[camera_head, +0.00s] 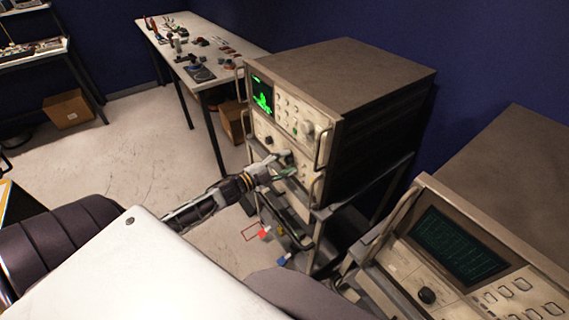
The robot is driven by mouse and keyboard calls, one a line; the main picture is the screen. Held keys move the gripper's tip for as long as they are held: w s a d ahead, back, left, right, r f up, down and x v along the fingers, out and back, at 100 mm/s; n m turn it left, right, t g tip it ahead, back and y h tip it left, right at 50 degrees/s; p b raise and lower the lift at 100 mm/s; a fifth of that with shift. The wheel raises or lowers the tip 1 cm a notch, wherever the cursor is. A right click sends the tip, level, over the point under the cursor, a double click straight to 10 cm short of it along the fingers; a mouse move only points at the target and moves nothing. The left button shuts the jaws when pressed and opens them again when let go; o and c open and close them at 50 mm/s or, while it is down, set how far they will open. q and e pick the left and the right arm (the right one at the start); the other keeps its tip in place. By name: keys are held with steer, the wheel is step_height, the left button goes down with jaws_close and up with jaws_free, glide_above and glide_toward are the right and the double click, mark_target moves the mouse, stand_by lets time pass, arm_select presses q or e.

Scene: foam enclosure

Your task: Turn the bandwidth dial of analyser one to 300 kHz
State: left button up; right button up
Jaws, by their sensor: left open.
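A stacked analyser (330,85) stands on a cart in the middle, with a lit green trace on its screen (262,95). A large pale knob (308,127) is on its upper panel, and a small dark knob (269,140) is on the lower panel. I cannot read the labels or tell which is the bandwidth dial. My left gripper (284,164) is open at the lower panel, hiding part of it. I cannot tell whether it touches a knob. My right gripper is out of view.
A second instrument (545,275) with a dim screen (458,246) and a dark knob (427,296) stands at the lower right. Handles (323,148) stick out from the middle analyser's front. A white table (225,72) with small items is behind. Open floor (130,150) lies to the left.

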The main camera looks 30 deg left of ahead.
arm_select(q)
steer(key=v, duration=1.2)
stand_by(0.9)
steer(key=shift+a+f, duration=0.1)
stand_by(0.5)
